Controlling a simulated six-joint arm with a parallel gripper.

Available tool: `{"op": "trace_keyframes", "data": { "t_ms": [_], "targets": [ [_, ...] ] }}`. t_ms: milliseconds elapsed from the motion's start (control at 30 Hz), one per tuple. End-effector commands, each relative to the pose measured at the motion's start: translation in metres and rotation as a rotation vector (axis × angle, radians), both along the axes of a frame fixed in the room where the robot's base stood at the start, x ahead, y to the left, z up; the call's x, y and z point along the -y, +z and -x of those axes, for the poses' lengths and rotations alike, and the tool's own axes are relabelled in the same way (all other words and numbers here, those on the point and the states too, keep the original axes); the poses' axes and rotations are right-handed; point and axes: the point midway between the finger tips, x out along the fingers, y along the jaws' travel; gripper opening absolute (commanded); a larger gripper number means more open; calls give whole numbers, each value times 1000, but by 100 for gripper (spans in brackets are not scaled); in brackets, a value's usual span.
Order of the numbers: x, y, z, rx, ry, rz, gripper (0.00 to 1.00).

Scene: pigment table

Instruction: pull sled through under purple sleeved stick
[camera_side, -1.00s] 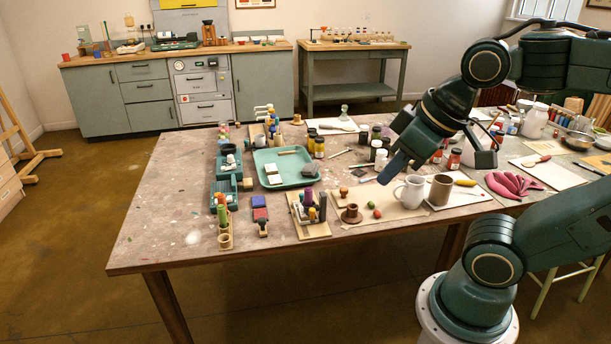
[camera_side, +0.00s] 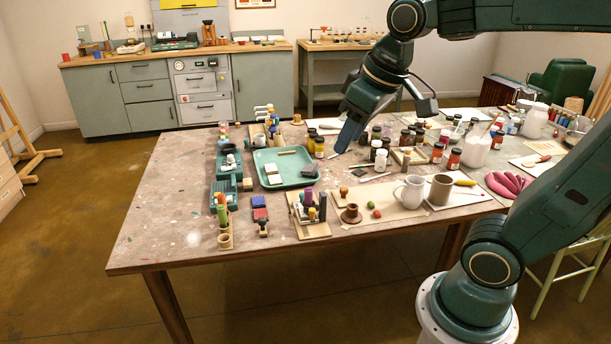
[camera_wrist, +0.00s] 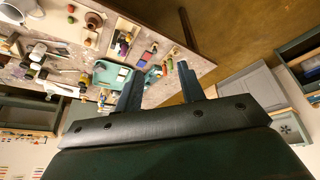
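My gripper (camera_side: 347,138) hangs in the air above the table, near the right edge of the green tray. In the wrist view its two dark fingers (camera_wrist: 161,72) are spread apart with nothing held between them. A purple upright piece (camera_side: 308,196) stands among other coloured pieces on a small wooden board (camera_side: 315,231) near the front of the table; this is probably the purple sleeved stick. The same board shows in the wrist view (camera_wrist: 125,30), beyond the fingers. I cannot tell for certain which piece is the sled; it may be part of that cluster. My gripper is well apart from it.
The green tray (camera_side: 291,179) holds pale and dark blocks. A white mug (camera_side: 411,192), a brown cup (camera_side: 440,188) and a brown spool-shaped piece (camera_side: 351,214) stand to the board's right. Several jars crowd behind them. The table's (camera_side: 165,232) front left is mostly clear.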

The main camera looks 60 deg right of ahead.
Motion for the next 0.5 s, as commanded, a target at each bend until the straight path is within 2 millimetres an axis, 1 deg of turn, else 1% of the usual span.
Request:
{"op": "trace_keyframes", "data": {
  "t_ms": [33, 267, 500],
  "targets": [
    [5, 1, -12, -16, -3, 3, 39],
    [27, 1, -60, -70, -7, 13, 39],
    [55, -9, -110, -127, -8, 18, 39]
  ]
}}
